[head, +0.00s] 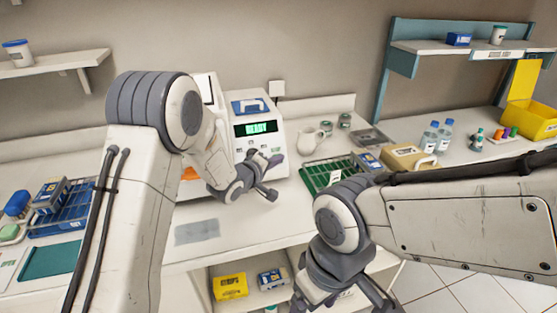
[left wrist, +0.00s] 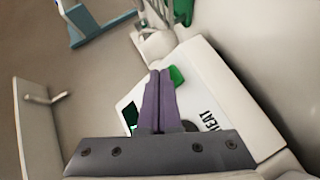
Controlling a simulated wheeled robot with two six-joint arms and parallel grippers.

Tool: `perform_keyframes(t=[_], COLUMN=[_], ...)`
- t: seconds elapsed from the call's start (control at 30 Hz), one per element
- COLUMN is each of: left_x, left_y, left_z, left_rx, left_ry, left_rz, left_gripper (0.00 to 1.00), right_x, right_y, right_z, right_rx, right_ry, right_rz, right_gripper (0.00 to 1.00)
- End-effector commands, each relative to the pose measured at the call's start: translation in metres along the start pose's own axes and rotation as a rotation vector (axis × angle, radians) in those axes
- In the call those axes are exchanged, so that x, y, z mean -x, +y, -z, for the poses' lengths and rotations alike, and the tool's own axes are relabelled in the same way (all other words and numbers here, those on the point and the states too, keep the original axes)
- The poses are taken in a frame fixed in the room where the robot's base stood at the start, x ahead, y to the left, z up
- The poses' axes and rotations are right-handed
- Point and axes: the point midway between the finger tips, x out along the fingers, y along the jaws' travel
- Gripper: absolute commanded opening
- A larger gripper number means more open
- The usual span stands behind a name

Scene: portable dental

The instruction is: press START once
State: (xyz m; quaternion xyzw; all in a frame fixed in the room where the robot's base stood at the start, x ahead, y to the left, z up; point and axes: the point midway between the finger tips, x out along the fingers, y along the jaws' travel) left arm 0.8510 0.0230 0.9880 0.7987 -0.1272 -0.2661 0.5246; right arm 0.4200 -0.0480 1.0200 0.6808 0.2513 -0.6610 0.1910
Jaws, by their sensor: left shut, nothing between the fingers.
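The white machine (head: 205,92) stands on the bench with its green display (head: 256,128) reading READY. My left gripper (head: 277,159) is at the lower right of its front panel. In the left wrist view the purple fingers (left wrist: 160,72) are together, with nothing between them. A green button (left wrist: 177,76) shows right beside the fingertips; I cannot tell whether they touch it. Its label is not readable. Dark lettering ending in "EAT" (left wrist: 210,118) is on the panel, partly hidden. My right gripper (head: 343,290) is low in front of the bench, partly cut off.
A green rack (head: 322,174) stands right of the machine, with a white jug (head: 311,140) behind it. A tan box (head: 409,158) and bottles (head: 429,137) are farther right. A blue basket (head: 62,218) is at left. A grey pad (head: 196,232) lies in front.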

Motion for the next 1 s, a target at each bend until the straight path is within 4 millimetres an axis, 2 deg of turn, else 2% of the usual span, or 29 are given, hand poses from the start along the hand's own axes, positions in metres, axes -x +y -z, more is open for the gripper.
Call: perform_keyframes(t=[0.53,1.0], left_x=[-0.002,0.011], left_y=[-0.001,0.008], left_z=[0.002,-0.007], left_rx=[0.0,0.0], left_ry=[0.001,0.001], left_rz=[-0.001,-0.001], left_gripper=[0.0,0.0], right_x=[0.0,0.005], right_y=[0.0,0.0], right_z=[0.0,0.0], right_rx=[0.0,0.0], right_ry=[0.0,0.0], right_rz=[0.0,0.0], right_gripper=[0.8,0.8])
